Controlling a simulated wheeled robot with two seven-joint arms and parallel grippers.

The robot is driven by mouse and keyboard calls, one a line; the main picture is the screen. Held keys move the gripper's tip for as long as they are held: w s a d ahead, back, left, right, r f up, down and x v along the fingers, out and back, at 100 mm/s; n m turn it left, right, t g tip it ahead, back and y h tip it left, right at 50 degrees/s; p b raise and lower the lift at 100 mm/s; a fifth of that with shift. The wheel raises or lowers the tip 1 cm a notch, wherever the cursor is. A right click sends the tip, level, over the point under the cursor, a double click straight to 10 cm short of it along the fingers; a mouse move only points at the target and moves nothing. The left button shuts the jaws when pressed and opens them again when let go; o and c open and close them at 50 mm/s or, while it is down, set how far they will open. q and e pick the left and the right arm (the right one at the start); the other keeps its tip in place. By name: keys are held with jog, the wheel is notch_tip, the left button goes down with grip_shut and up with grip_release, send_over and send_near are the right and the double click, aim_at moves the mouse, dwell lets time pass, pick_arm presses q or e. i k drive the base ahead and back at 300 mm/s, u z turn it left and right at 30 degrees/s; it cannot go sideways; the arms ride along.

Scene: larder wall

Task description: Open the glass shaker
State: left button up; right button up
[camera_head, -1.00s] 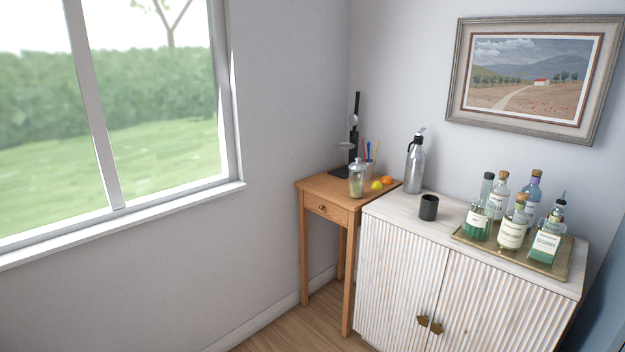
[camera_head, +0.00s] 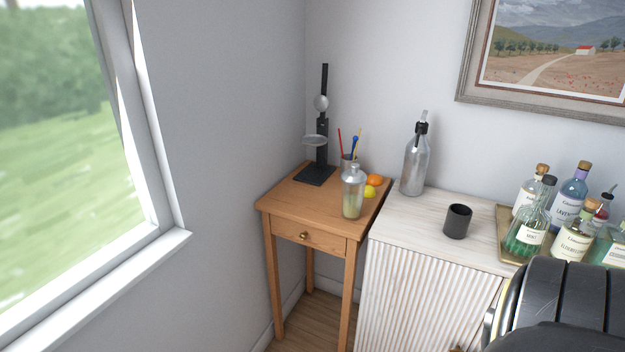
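The glass shaker (camera_head: 352,193) stands upright on the small wooden table, near its front right edge. It has a clear glass body with pale greenish contents and a silvery cap (camera_head: 354,173) on top. Part of my own arm, dark and rounded, shows at the bottom right in front of the cabinet. Neither gripper's fingers are in view.
The wooden table (camera_head: 290,196) also holds a black press stand (camera_head: 323,130), a cup of sticks, an orange (camera_head: 375,180) and a lemon (camera_head: 369,192).

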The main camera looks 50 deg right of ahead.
aim_at(353, 195)
jog(key=z, duration=0.65)
jog(key=i, duration=1.25)
jog(key=z, duration=1.15)
